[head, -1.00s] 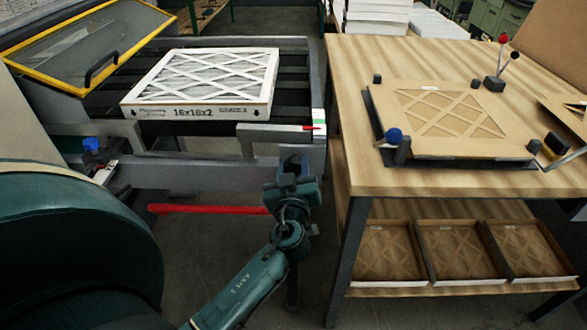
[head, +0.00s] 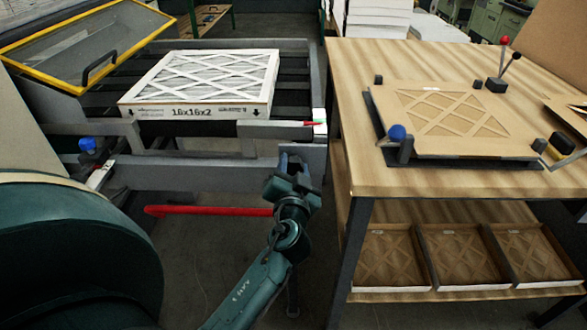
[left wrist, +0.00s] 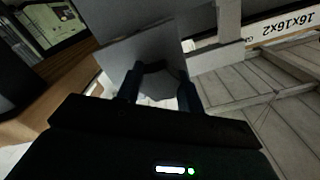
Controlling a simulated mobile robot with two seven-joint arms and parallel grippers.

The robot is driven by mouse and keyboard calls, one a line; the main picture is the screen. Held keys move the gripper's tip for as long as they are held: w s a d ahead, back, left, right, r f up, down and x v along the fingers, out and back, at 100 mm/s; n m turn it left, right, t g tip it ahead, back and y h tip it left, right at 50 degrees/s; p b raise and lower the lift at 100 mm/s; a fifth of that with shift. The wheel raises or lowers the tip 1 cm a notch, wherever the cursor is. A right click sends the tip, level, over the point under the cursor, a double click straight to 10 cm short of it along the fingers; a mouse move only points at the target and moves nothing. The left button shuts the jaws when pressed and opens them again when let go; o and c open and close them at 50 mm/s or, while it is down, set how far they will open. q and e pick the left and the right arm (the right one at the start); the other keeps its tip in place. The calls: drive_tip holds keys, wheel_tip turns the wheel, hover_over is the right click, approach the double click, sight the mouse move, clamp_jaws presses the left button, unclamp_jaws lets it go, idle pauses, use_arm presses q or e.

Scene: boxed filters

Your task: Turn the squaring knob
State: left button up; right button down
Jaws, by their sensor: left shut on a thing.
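My left gripper (head: 292,165) is at the front right corner of the grey machine frame (head: 200,174), below a small green-and-white mark with a red pointer (head: 312,123). Its jaws are shut on a small grey piece, apparently the squaring knob, mostly hidden by the fingers. In the left wrist view the fingers (left wrist: 158,88) stand either side of it, in front of a flat grey plate (left wrist: 140,48). A white pleated filter (head: 205,80) marked 16x16x2 lies flat on the frame. My right gripper is not in view.
A yellow-framed clear cover (head: 85,45) stands raised at the left. A red bar (head: 208,211) runs low in front of the frame. The wooden table (head: 350,110) at the right holds a cardboard-filter fixture with a blue ball knob (head: 397,132); filter trays (head: 460,258) sit below.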

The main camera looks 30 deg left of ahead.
use_arm(q)
drive_tip(key=m+p, duration=0.1)
drive_tip(key=m, duration=0.4)
drive_tip(key=shift+r+m, duration=0.15)
drive_tip(key=shift+m, duration=0.15)
drive_tip(key=m+p, duration=0.1)
drive_tip(key=m, duration=0.4)
drive_tip(key=shift+m+p, duration=0.3)
drive_tip(key=o, duration=1)
drive_tip(key=shift+s, duration=0.1)
